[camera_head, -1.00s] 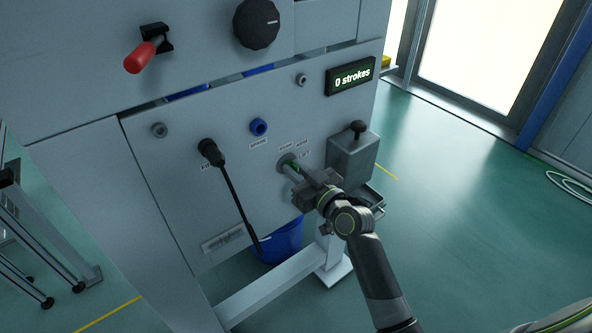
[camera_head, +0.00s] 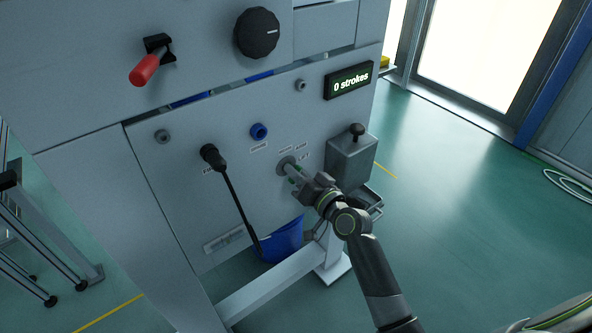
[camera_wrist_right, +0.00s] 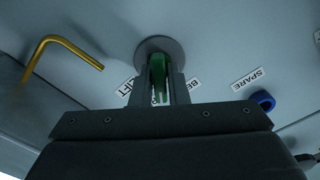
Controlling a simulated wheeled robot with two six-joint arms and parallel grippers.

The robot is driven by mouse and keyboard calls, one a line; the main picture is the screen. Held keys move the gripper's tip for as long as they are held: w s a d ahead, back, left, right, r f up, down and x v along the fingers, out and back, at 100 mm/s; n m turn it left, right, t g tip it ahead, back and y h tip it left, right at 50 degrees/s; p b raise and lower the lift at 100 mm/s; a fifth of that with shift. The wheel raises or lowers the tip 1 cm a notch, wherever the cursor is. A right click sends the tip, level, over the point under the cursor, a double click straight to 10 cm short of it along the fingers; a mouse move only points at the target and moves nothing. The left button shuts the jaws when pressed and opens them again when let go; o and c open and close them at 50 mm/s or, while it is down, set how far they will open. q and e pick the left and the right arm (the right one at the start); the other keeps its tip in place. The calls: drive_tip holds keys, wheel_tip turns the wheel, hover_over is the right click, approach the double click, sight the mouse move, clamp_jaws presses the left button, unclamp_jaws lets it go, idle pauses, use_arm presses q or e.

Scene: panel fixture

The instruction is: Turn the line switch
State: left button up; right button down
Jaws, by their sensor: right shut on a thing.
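The line switch (camera_head: 287,163) sits low on the grey panel, on a round grey base that also shows in the right wrist view (camera_wrist_right: 160,48). Its green handle (camera_wrist_right: 158,80) stands between the fingers of my right gripper (camera_head: 294,175). The right gripper is shut on this handle, and its fingers (camera_wrist_right: 158,92) reach close to the base. Labels around the base are partly hidden by the gripper; "LIFT" is partly readable in the wrist view. My left gripper is not in view.
A grey box with a black knob (camera_head: 350,155) is close right of the right gripper. A black lever (camera_head: 228,190) hangs to the left, and a blue port (camera_head: 259,131) is above. A display (camera_head: 348,80) reads "0 strokes". A blue bucket (camera_head: 282,242) is below.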

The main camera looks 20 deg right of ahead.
drive_tip(key=shift+m, duration=0.6)
drive_tip(key=shift+f, duration=0.1)
drive_tip(key=c, duration=1.5)
unclamp_jaws()
drive_tip(key=b+v, duration=0.1)
drive_tip(key=v, duration=1.6)
drive_tip(key=shift+s+d+b, duration=0.15)
drive_tip(key=shift+s+b, duration=0.05)
drive_tip(key=shift+b, duration=0.2)
